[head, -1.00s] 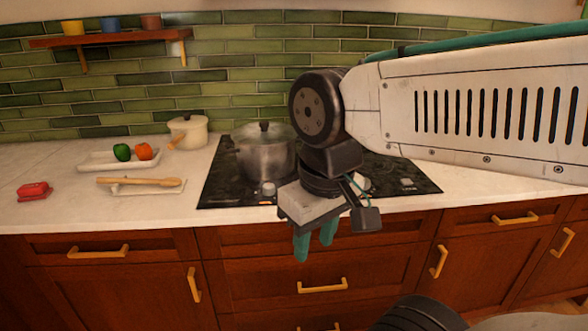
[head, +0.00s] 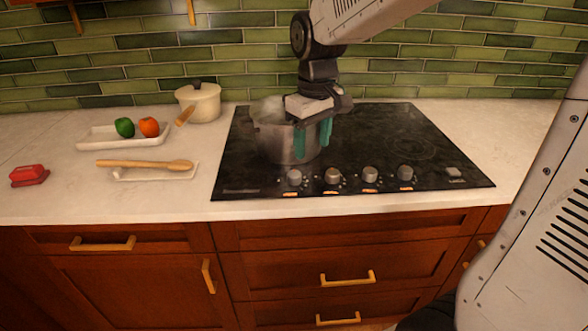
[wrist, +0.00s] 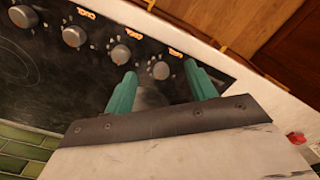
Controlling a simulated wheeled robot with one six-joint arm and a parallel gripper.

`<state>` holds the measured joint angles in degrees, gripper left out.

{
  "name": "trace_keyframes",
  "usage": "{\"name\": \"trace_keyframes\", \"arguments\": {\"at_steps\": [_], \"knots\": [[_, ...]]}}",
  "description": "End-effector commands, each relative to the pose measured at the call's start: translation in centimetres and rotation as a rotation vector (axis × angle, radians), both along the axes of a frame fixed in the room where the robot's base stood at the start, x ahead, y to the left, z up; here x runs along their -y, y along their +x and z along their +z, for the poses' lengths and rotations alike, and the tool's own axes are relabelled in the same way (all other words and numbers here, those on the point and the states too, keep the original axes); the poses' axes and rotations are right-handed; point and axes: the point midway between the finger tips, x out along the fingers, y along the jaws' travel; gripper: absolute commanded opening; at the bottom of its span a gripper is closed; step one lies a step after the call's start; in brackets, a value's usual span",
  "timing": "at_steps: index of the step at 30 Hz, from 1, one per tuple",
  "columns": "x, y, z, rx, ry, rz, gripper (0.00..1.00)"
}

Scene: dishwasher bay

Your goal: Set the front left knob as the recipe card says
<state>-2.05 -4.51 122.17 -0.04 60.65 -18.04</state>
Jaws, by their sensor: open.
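The front left knob (head: 294,178) is the leftmost in a row of round grey knobs along the hob's front edge, with an orange-lit mark below it. In the wrist view, it appears to be the rightmost knob (wrist: 160,70), framed between my fingers and apart from them. My gripper (head: 312,150) points down over the hob, beside the pot, with its teal fingers apart and nothing between them. It also shows in the wrist view (wrist: 160,72). The knob's exact setting is too small to read. I see no recipe card in these views.
A steel pot (head: 285,140) stands on the hob (head: 390,140), close to my fingers. Left are a cream pot (head: 200,102), a tray (head: 95,140) with green and orange vegetables, a wooden spoon (head: 140,164) on a rest, and a red object (head: 30,175). The hob's right side is clear.

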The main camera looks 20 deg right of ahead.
Motion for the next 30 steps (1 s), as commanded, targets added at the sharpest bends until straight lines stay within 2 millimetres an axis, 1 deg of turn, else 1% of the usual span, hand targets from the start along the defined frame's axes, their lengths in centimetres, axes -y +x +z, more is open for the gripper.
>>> {"name": "trace_keyframes", "arguments": {"at_steps": [1,3,6,9,14,21,24,27,30], "knots": [[-0.3,1.9,-1.1,-0.013,0.000,0.027,0.56],[-0.6,3.9,-2.3,-0.019,-0.001,0.060,0.56],[-1.0,5.9,-3.6,-0.027,-0.002,0.094,0.56],[-1.2,7.0,-4.4,-0.029,-0.002,0.113,0.56],[-1.3,7.4,-5.9,-0.033,-0.002,0.122,0.56],[-1.4,7.4,-9.8,-0.033,-0.002,0.121,0.56],[-1.4,7.3,-11.1,-0.034,-0.002,0.121,0.56],[-1.3,7.4,-11.9,-0.030,-0.002,0.121,0.56],[-1.3,7.4,-12.3,-0.030,-0.002,0.121,0.56]]}}
